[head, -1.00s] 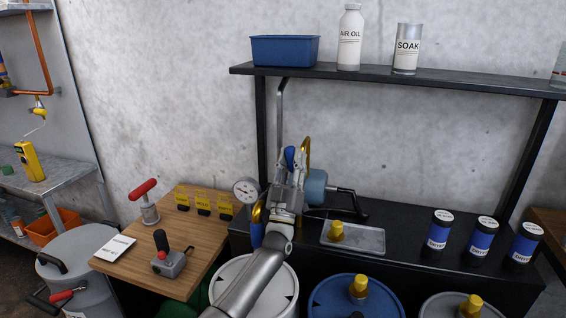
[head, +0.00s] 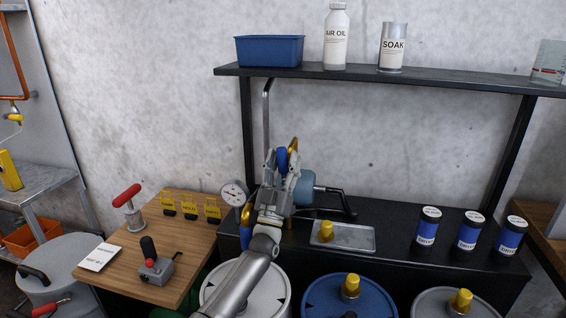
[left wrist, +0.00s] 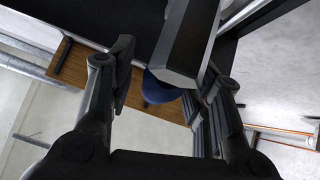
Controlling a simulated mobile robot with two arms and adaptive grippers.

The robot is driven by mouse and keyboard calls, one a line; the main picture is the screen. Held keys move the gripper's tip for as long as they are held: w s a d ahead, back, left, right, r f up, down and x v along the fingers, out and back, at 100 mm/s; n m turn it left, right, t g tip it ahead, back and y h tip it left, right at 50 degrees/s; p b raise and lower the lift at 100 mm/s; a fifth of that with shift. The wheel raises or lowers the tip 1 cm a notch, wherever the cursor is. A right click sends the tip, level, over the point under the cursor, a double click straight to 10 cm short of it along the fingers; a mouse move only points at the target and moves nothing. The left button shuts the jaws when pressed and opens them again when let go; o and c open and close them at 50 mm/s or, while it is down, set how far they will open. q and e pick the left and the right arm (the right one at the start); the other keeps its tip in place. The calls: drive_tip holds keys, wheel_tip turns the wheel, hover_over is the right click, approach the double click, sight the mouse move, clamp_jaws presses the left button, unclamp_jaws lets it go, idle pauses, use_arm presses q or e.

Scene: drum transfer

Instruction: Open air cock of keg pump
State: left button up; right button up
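My left gripper (head: 281,165) is over the left part of the black bench, fingers pointing up and away. A blue part (head: 282,160) and a gold curved part (head: 294,145) show at its fingertips; I cannot tell whether they touch. A dial gauge (head: 235,193) is left of the gripper and a blue cylinder (head: 306,188) just right. The pump body and air cock are mostly hidden behind my gripper; I cannot identify the cock surely. In the left wrist view, my fingers (left wrist: 172,75) are apart, with a dark block (left wrist: 183,45) and a blue round part (left wrist: 160,88) beyond or between them.
A black crank (head: 335,200) and a metal tray (head: 352,239) with a yellow fitting are right of the gripper. Labelled cans (head: 467,232) stand further right. Drums (head: 320,305) stand in front. A wooden table (head: 190,245) is at left, a shelf (head: 400,78) above.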

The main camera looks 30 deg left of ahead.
sight(282, 171)
use_arm(q)
drive_tip(key=shift+r, duration=0.1)
drive_tip(key=shift+v, duration=3.8)
